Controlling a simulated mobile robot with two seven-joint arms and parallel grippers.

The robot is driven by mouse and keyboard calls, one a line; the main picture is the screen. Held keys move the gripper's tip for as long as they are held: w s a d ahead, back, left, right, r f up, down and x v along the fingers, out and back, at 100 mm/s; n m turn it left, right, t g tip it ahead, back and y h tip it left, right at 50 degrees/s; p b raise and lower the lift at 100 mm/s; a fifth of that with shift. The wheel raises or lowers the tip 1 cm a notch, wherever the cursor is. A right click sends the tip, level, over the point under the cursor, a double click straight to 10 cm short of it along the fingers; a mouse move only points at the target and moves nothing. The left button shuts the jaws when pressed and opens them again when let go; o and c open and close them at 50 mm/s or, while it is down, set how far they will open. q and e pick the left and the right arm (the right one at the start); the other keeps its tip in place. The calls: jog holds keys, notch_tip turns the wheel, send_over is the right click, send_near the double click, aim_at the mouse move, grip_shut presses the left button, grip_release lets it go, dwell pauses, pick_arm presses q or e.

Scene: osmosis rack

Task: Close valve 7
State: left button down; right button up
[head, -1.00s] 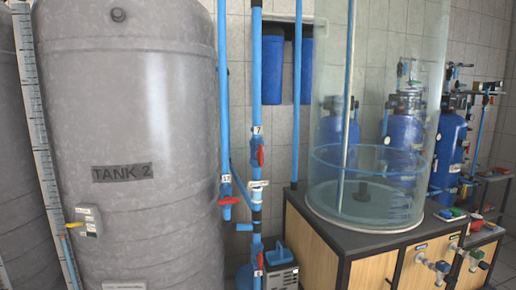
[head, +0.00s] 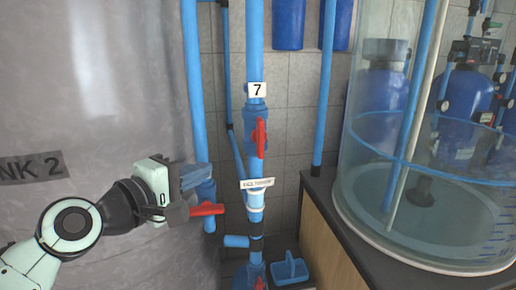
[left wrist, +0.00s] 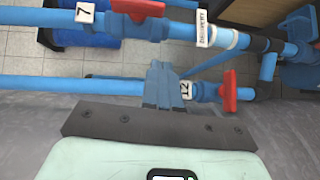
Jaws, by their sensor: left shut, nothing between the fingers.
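Valve 7 has a red handle (head: 260,138) on a vertical blue pipe, below a white label "7" (head: 257,90). The handle lies along the pipe. In the left wrist view the red handle (left wrist: 138,8) is at the top, right of its label. My left gripper (head: 196,178) is left of valve 7 and lower, apart from it, at the neighbouring pipe. Its fingers (left wrist: 160,85) are shut and empty. They are close to the label "17" (left wrist: 186,90); I cannot tell whether they touch. My right gripper is not in view.
Valve 17's red handle (head: 207,209) sticks out sideways just below my left gripper. A grey tank (head: 100,100) fills the left. A clear cylinder tank (head: 440,235) stands on a bench (head: 345,225) at the right. A blue-handled item (head: 290,268) is at the bottom.

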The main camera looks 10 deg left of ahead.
pick_arm(q)
jog(key=s+r+t, duration=0.1)
jog(key=s+r, duration=0.2)
jog(key=r, duration=0.2)
jog(key=p, duration=0.3)
send_near(257, 127)
jog(key=w+a, duration=0.2)
jog(key=w, duration=0.2)
jog(key=d, duration=0.1)
jog(key=w+d+p, duration=0.1)
jog(key=d, duration=0.1)
jog(key=shift+w+d+h+p, duration=0.1)
jog(key=shift+d+h+p, duration=0.05)
jog(key=shift+h+p, duration=0.2)
jog(key=shift+w+d+f, duration=0.15)
jog(key=shift+d+f, duration=0.05)
jog(key=shift+d, duration=0.1)
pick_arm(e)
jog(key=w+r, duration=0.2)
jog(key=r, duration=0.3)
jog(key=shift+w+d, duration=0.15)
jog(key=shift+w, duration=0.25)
pick_arm(q)
jog(key=shift+a, duration=0.15)
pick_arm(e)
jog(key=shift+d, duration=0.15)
